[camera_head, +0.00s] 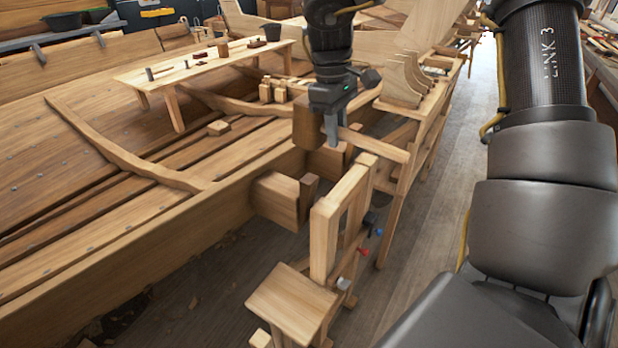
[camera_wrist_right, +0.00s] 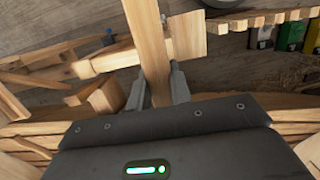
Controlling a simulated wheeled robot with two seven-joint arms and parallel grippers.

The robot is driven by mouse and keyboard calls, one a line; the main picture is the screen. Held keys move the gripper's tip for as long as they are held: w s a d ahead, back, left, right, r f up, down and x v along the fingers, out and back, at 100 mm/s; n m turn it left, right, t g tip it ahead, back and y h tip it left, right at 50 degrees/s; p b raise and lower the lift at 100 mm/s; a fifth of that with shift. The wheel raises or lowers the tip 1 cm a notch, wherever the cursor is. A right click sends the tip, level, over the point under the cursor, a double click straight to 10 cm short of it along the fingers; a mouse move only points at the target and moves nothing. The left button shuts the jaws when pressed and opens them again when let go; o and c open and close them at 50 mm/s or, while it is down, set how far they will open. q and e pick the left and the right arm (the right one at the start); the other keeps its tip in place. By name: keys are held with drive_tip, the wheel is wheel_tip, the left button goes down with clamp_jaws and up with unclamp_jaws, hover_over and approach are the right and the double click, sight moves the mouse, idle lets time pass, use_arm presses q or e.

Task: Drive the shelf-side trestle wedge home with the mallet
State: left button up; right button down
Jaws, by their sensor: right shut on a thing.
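My right gripper (camera_head: 331,132) comes down from the top of the head view and is shut on the wooden mallet's handle (camera_head: 378,144), close to the darker head (camera_head: 307,122). The handle points right. In the right wrist view a wooden bar (camera_wrist_right: 150,45) runs between the fingers (camera_wrist_right: 160,92). Below the mallet, beside the hull, a small dark wedge (camera_head: 308,190) stands upright against a pale timber block (camera_head: 275,197). A second block (camera_head: 326,160) sits farther back, partly hidden by the gripper and mallet. I cannot tell whether the mallet touches anything. My left gripper is out of view.
The planked hull (camera_head: 130,250) fills the left, with a low bench (camera_head: 205,65) carrying small items. A wooden rack (camera_head: 326,235) with coloured-handled tools and a square-topped stand (camera_head: 290,302) are close in front. Floor (camera_head: 445,200) is clear to the right of the rack.

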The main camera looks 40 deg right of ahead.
drive_tip(key=shift+s+a, duration=0.2)
drive_tip(key=shift+a, duration=0.05)
drive_tip(key=shift+w+d, duration=0.1)
drive_tip(key=shift+w, duration=0.05)
drive_tip(key=shift+w+d+f, duration=0.2)
drive_tip(key=shift+d+f, duration=0.05)
drive_tip(key=shift+w+d+f, duration=0.1)
drive_tip(key=shift+d, duration=0.05)
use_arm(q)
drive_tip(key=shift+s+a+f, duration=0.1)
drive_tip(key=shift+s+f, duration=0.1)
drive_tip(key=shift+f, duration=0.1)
use_arm(e)
drive_tip(key=shift+s+a, duration=0.25)
drive_tip(key=shift+a, duration=0.15)
drive_tip(key=shift+w+d, duration=0.1)
drive_tip(key=shift+d, duration=0.15)
